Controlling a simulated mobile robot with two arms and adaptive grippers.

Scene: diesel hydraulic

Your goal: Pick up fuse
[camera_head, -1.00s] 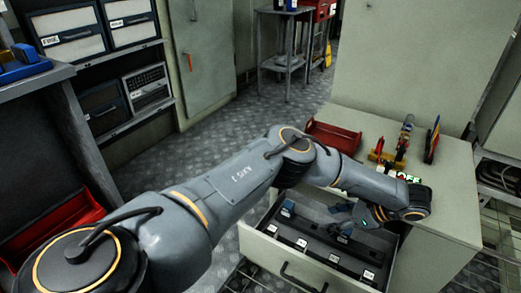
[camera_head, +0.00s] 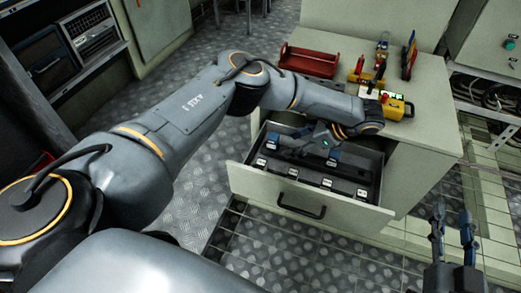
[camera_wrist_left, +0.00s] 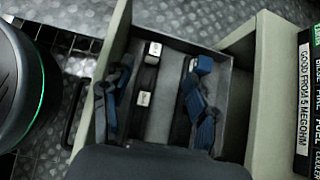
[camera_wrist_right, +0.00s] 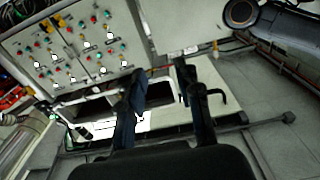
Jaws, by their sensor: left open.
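The fuses appear to be the dark blocks with white labels inside an open grey drawer (camera_head: 268,187); one labelled block (camera_head: 326,183) is in the front row. In the left wrist view a labelled block (camera_wrist_left: 153,50) lies between the fingers' lines, and a blue-topped one (camera_wrist_left: 203,63) is beyond the right finger. My left gripper (camera_head: 322,143) is over the drawer, pointing down into it, open and empty; its blue fingers (camera_wrist_left: 155,108) stand wide apart. My right gripper (camera_head: 452,232) is open and empty, right of the drawer; its fingers also show in the right wrist view (camera_wrist_right: 165,100).
The cabinet top (camera_head: 425,128) holds a red tray (camera_head: 309,61), a yellow device (camera_head: 397,107) and several tools close behind my left wrist. A shelf unit (camera_head: 75,50) stands at the left. The tread-plate floor (camera_head: 190,205) before the drawer is clear.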

